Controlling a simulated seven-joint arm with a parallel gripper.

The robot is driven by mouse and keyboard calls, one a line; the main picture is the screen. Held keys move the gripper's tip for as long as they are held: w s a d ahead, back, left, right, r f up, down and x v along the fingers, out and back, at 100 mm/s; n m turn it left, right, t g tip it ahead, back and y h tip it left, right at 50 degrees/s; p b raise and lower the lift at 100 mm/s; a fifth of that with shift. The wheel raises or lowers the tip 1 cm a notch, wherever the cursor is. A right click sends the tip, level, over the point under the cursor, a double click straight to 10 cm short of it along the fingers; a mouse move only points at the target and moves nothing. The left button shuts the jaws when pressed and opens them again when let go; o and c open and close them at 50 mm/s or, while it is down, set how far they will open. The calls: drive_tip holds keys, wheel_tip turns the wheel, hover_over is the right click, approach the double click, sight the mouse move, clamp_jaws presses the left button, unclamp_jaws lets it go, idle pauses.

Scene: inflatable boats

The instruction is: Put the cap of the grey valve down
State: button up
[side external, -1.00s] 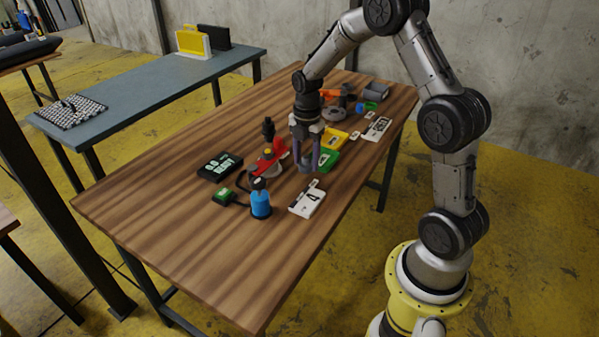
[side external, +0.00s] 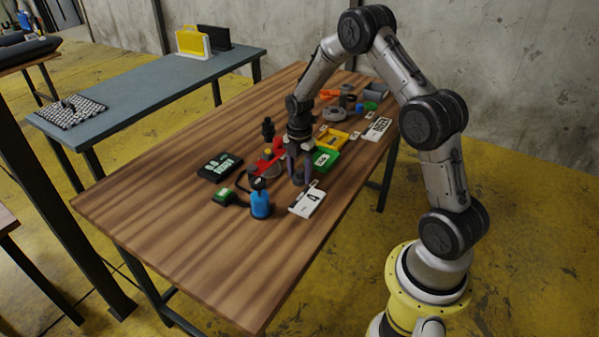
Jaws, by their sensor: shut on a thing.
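My gripper (side external: 298,177) points down low over the wooden table, between the red part and the white card marked 4. It is shut on a small grey thing, taken as the cap of the grey valve; its fingers hide most of it. I cannot tell whether the cap touches the table. A grey round piece (side external: 335,114) lies farther back, among the parts behind the gripper; I cannot tell whether it is the grey valve.
A red part (side external: 264,160) is to the left, green (side external: 325,159) and yellow (side external: 334,138) trays to the right. The wooden table's (side external: 190,235) front left is clear.

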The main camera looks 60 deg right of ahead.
sight(299, 171)
drive_tip(key=o, duration=1.3)
wheel_tip(299, 171, up, 12)
drive_tip(key=s+a+r+m+t, duration=0.1)
drive_tip(key=s+a+r+m, duration=0.3)
drive_tip(key=a+r, duration=0.3)
drive_tip(key=s+a+r+m+t, duration=0.2)
drive_tip(key=s+a+m, duration=0.3)
drive_tip(key=s, duration=0.5)
drive_tip(key=s+a+r+m+t, duration=0.2)
drive_tip(key=s+a+r+m, duration=0.2)
drive_tip(key=s+m, duration=0.5)
drive_tip(key=shift+s+a+r+t, duration=0.15)
drive_tip(key=shift+s+a+t, duration=0.15)
drive_tip(key=shift+s+a, duration=0.6)
